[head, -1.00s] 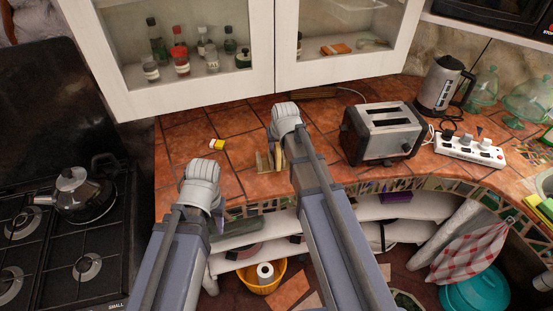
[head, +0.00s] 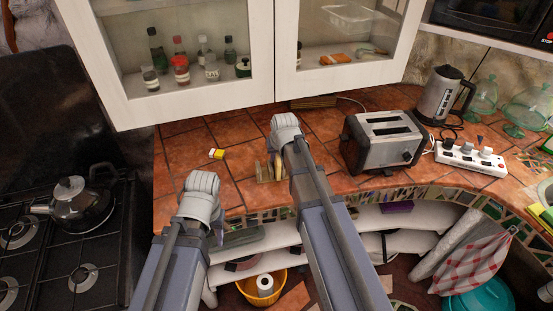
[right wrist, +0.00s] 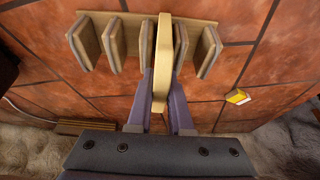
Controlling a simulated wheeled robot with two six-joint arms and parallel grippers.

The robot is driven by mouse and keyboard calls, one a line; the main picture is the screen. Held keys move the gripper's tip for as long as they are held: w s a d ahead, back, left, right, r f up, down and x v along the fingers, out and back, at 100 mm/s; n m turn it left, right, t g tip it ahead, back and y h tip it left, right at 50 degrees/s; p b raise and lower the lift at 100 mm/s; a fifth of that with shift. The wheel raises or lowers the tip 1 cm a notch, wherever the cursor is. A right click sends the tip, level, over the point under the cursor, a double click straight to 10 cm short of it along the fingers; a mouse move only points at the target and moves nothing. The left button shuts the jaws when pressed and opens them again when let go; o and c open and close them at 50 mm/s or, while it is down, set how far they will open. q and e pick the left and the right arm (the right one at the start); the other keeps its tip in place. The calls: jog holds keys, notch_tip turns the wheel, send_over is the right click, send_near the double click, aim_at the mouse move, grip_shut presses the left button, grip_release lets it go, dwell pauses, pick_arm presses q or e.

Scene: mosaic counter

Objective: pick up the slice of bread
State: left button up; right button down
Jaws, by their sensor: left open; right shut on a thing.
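The slice of bread (right wrist: 163,60), tan and standing on edge, is between the two fingers of my right gripper (right wrist: 161,95) in the right wrist view. The gripper is shut on it. The slice is at a wooden rack (right wrist: 132,20) with several upright dividers; I cannot tell whether its lower edge is clear of the slots. In the head view the rack (head: 264,172) stands near the counter's front edge, and my right wrist partly hides the gripper and slice. My left gripper (head: 217,232) is open, mostly hidden behind its wrist, by the counter's front edge, left of the rack.
A toaster (head: 383,142) stands right of the rack, with a kettle (head: 440,95) and a power strip (head: 470,157) beyond. A small yellow-and-white item (head: 217,154) lies left of the rack. A glass-door cabinet (head: 190,105) hangs above the counter. A stove (head: 105,235) is at left.

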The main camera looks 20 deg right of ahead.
notch_tip(320, 180, up, 10)
jog(key=p, duration=0.9)
jog(key=shift+p, duration=0.4)
jog(key=shift+f, duration=0.1)
